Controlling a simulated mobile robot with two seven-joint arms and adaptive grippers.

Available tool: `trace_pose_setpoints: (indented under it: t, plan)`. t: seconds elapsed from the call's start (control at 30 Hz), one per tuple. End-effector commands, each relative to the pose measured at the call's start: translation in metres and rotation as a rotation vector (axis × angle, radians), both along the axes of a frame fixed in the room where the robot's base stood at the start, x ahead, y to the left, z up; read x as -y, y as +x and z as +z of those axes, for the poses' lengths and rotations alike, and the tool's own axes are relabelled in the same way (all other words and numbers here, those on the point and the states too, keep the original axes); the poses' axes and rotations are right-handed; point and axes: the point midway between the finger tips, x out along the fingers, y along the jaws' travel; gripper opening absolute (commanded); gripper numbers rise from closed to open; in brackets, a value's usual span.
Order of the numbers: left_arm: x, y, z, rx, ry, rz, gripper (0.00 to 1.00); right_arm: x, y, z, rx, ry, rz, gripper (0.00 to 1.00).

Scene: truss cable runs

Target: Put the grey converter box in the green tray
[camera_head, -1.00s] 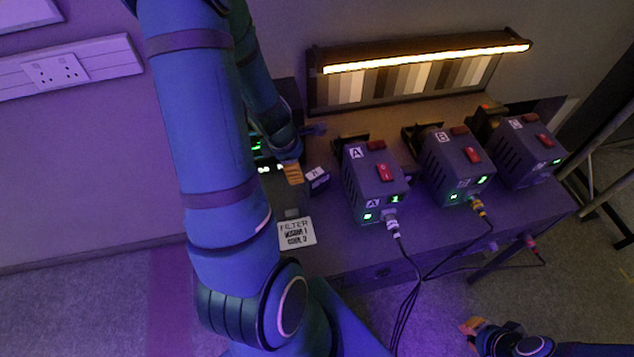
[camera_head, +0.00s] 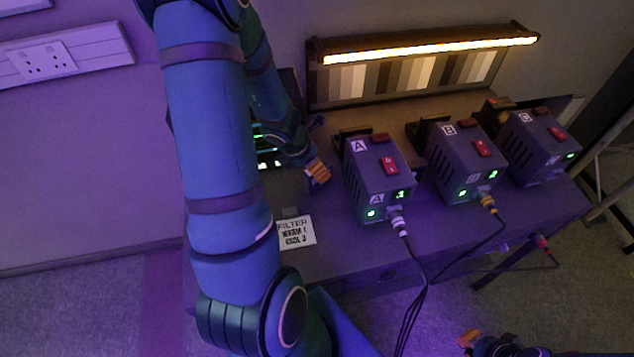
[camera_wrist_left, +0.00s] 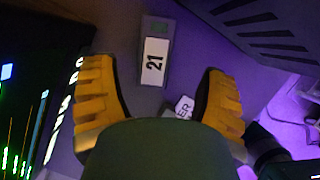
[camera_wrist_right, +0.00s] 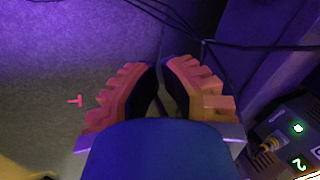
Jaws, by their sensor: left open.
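A small grey box with a white label reading 21 (camera_wrist_left: 154,72), which I take for the converter box, lies on the bench between the spread fingers in the left wrist view. In the head view my left gripper covers most or all of it. My left gripper (camera_head: 318,172) is open above the box, left of unit A; its orange fingers also show in the left wrist view (camera_wrist_left: 160,85). My right gripper (camera_head: 468,339) is low in front of the bench. In the right wrist view its fingertips (camera_wrist_right: 165,66) are close together, with no object visible between them. I see no green tray.
Large grey units A (camera_head: 373,190), B (camera_head: 457,165) and C (camera_head: 537,150) stand on the bench, with cables hanging off its front. A white FILTER card (camera_head: 296,233) lies near the front edge. A lit lamp bar (camera_head: 430,48) is behind. A dark panel with green lights (camera_wrist_left: 25,110) is at left.

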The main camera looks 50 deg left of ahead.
Motion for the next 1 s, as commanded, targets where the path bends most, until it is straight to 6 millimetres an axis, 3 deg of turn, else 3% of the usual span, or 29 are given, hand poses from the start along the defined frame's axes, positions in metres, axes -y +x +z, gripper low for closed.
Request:
trace_pose_setpoints:
  t: [0.27,0.6,0.87,0.9,1.0]
  plan:
    - [-0.001,0.006,-0.013,-0.001,0.001,0.000,0.73,-0.001,-0.003,-0.008,-0.005,0.002,0.005,0.00]
    - [-0.004,0.025,-0.054,-0.001,0.000,-0.001,0.73,-0.002,-0.010,-0.033,-0.021,0.006,0.018,0.00]
    - [-0.004,0.027,-0.054,0.000,0.001,0.000,0.73,-0.002,-0.011,-0.032,-0.024,0.006,0.020,0.00]
    - [-0.004,0.027,-0.054,0.000,0.001,0.000,0.67,-0.002,-0.011,-0.032,-0.024,0.006,0.020,0.00]
    - [-0.004,0.027,-0.053,0.000,0.001,0.000,0.32,-0.002,-0.011,-0.032,-0.023,0.006,0.020,0.00]
